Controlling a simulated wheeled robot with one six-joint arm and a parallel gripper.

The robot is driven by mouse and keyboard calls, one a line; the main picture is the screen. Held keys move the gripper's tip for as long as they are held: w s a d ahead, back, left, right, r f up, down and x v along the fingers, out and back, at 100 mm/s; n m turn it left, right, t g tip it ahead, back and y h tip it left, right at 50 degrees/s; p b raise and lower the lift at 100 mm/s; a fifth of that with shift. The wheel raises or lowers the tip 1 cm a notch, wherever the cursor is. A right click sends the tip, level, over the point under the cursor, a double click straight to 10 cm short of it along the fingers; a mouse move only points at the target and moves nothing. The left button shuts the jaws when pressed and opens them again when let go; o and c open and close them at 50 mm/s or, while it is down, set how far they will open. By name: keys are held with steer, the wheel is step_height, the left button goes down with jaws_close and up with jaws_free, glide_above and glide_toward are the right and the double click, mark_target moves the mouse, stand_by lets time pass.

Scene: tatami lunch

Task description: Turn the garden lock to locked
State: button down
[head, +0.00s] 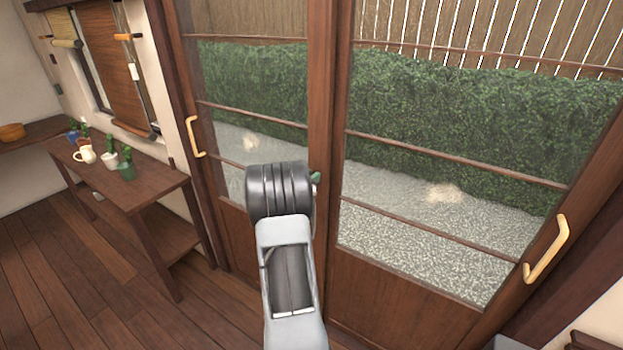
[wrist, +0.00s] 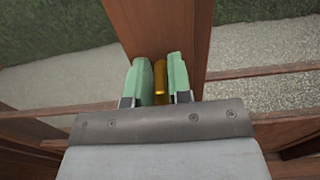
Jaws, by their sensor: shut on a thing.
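The garden lock (wrist: 161,82) shows in the wrist view as a gold, upright piece on the brown door stile. My gripper (wrist: 158,82) is at the stile with its two pale green fingers on either side of the gold piece, shut on it. In the head view my arm hides the lock, and only a bit of a green finger of my gripper (head: 316,178) shows at the stile where the two sliding doors meet. The glass doors (head: 430,280) look closed. Whether the lock stands at locked cannot be read.
Pale handles sit on the left door (head: 194,138) and the right door (head: 547,250). A wooden bench (head: 130,195) with potted plants and a white jug (head: 85,155) stands at left. The wooden floor (head: 90,280) between bench and doors is clear.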

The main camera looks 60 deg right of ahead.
steer(key=shift+f+m+b, duration=0.2)
steer(key=shift+m+b, duration=0.1)
steer(key=shift+b, duration=0.3)
steer(key=m+b, duration=0.1)
steer(key=b, duration=0.3)
steer(key=shift+s+f+m+b, duration=0.15)
steer(key=shift+f+m+b, duration=0.15)
steer(key=shift+m, duration=0.1)
steer(key=m+b, duration=0.5)
steer(key=b, duration=0.4)
steer(key=m+b, duration=0.5)
steer(key=b, duration=0.4)
steer(key=s+m+b, duration=0.1)
steer(key=m+b, duration=0.4)
steer(key=b, duration=0.5)
steer(key=shift+f, duration=0.25)
steer(key=shift+m, duration=0.4)
steer(key=shift+r, duration=0.1)
steer(key=c, duration=1.1)
jaws_free()
